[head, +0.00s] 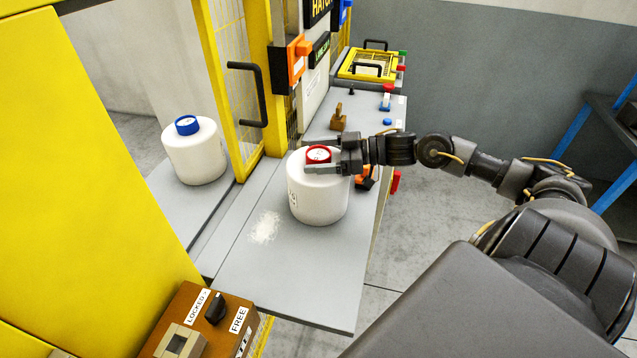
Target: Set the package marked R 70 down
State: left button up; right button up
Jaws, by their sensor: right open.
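A white yarn package with a red core top (317,202) stands upright on the grey shelf (310,288) in front of the yellow frame. A label shows on its left side, but it is too small to read. My right gripper (308,155) reaches in from the right, with its fingers on either side of the red core top. The fingers are apart, so it is open; I cannot tell whether they touch the package. My left gripper is not in view.
A second white package with a blue top (194,156) stands behind the yellow door frame (238,80). A white powdery patch (265,227) lies on the shelf. A brown LOCKED/FREE switch box (205,322) is at the front. A small brown object (338,120) stands behind the gripper.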

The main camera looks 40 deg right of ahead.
jog(key=shift+c, duration=0.2)
grip_shut()
jog(key=shift+r, duration=0.2)
jog(key=shift+r, duration=0.1)
